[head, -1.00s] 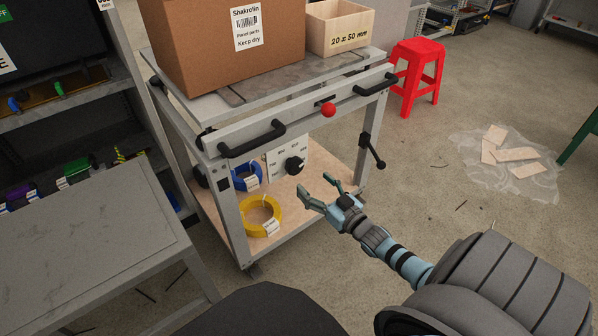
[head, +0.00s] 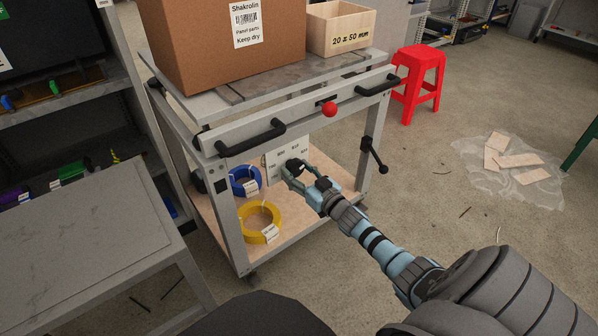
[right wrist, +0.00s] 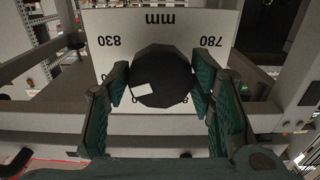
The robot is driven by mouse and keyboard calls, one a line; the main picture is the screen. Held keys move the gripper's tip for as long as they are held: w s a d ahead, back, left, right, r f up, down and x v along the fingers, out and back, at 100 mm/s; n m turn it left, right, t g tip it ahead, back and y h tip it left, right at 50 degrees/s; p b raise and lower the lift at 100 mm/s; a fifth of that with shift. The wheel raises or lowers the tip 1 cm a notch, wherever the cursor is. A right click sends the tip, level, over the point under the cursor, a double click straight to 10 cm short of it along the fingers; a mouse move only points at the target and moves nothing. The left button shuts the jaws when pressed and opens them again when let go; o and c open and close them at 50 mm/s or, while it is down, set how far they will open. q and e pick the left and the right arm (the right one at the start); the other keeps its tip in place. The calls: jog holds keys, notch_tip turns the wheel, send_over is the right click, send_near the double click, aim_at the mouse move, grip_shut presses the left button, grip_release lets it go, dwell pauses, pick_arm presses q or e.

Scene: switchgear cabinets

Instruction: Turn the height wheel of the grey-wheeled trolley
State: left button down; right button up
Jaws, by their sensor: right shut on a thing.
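The trolley (head: 222,131) stands in front of me with a grey top and frame. Its height wheel is a dark knob (head: 293,164) on a pale scale plate (head: 273,163) below the top. In the right wrist view the knob (right wrist: 160,76) has a white mark at its lower left, and the plate (right wrist: 215,22) reads 830, 780 and mm upside down. My right gripper (head: 289,172) has its fingers on both sides of the knob, and in the right wrist view the fingertips (right wrist: 160,84) grip it. My left gripper is not in view.
A cardboard box (head: 205,40) and a wooden box (head: 340,27) stand on the trolley top. A red ball knob (head: 329,109) and black handles are at its front. Blue (head: 244,181) and yellow (head: 260,222) coils lie on the lower shelf. A side crank (head: 374,155) hangs at the right.

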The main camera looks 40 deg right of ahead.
jog(key=shift+n, duration=0.5)
dwell(0.5)
jog(key=n, duration=0.4)
jog(key=shift+d+n, duration=0.1)
jog(key=shift+n, duration=0.3)
jog(key=n, duration=0.3)
jog(key=shift+n, duration=0.3)
jog(key=n, duration=0.2)
jog(key=shift+n+b, duration=0.3)
jog(key=shift+b, duration=0.05)
jog(key=shift+n, duration=1.4)
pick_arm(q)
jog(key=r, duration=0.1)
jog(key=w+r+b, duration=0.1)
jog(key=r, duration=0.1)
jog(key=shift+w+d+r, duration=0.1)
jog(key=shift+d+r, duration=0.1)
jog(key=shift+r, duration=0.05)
pick_arm(e)
jog(key=n, duration=0.4)
jog(key=shift+d, duration=0.1)
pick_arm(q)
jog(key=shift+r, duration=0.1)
pick_arm(e)
jog(key=shift+r, duration=0.1)
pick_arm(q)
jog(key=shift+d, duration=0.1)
pick_arm(e)
jog(key=o, duration=1.2)
jog(key=shift+c, duration=0.2)
